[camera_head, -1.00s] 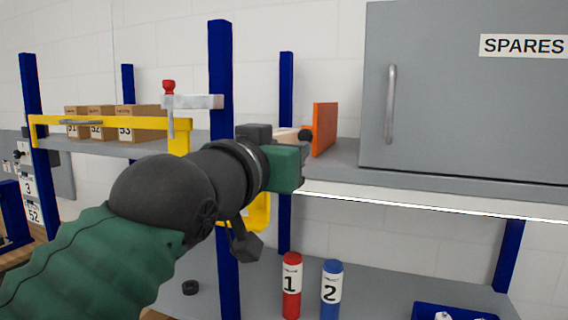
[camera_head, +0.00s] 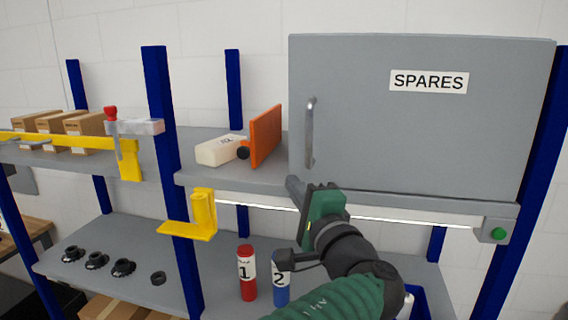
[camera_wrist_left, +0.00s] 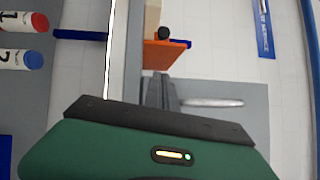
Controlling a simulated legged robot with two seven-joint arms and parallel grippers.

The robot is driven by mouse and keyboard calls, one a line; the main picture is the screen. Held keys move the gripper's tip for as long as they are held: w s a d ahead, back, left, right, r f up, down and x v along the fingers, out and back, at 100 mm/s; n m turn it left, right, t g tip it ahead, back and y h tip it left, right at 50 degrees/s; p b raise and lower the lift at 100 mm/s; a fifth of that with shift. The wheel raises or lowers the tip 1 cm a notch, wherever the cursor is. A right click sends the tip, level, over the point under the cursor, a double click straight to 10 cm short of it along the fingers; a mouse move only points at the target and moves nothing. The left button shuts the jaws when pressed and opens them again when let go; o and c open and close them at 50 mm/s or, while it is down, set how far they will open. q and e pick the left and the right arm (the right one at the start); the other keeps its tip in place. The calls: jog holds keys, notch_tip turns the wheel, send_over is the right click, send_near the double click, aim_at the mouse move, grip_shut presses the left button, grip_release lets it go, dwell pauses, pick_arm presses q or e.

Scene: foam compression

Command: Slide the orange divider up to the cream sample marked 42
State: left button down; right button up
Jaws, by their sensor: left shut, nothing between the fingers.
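The orange divider (camera_head: 265,136) stands upright on the grey upper shelf, with a black knob (camera_head: 243,153) on its left side. The cream sample (camera_head: 219,150) lies just left of it; its marking is too small to read surely, and I cannot tell whether the two touch. The wrist view shows the divider (camera_wrist_left: 163,54) ahead of the fingers and part of the cream block (camera_wrist_left: 152,20) beyond it. My left gripper (camera_head: 294,187) is shut and empty, at the shelf's front edge, right of the divider and apart from it. My right gripper is out of view.
A grey SPARES cabinet (camera_head: 415,120) with a vertical handle (camera_head: 310,132) stands close right of the divider. A yellow bracket (camera_head: 196,220) hangs at the shelf's front left, beside a blue post (camera_head: 168,180). Red (camera_head: 246,273) and blue (camera_head: 281,280) cylinders stand below.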

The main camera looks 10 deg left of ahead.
aim_at(239, 156)
pick_arm(q)
jog(key=w+a+p, duration=0.2)
jog(key=a, duration=0.1)
jog(key=w+a+r+p, duration=0.1)
jog(key=w+a+p, duration=0.1)
jog(key=w+a, duration=0.1)
jog(key=w+a+p, duration=0.2)
jog(key=w+a, duration=0.1)
jog(key=shift+w+r, duration=0.15)
jog(key=shift+r, duration=0.1)
jog(key=shift+w+a+p, duration=0.1)
jog(key=shift+a+p, duration=0.05)
jog(key=shift+p, duration=0.15)
jog(key=shift+a+f, duration=0.2)
jog(key=shift+a, duration=0.25)
jog(key=a+b, duration=0.3)
jog(key=shift+a+f+b, duration=0.1)
jog(key=shift+a+b, duration=0.1)
jog(key=shift+b, duration=0.2)
jog(key=shift+a, duration=0.15)
jog(key=shift+r, duration=0.25)
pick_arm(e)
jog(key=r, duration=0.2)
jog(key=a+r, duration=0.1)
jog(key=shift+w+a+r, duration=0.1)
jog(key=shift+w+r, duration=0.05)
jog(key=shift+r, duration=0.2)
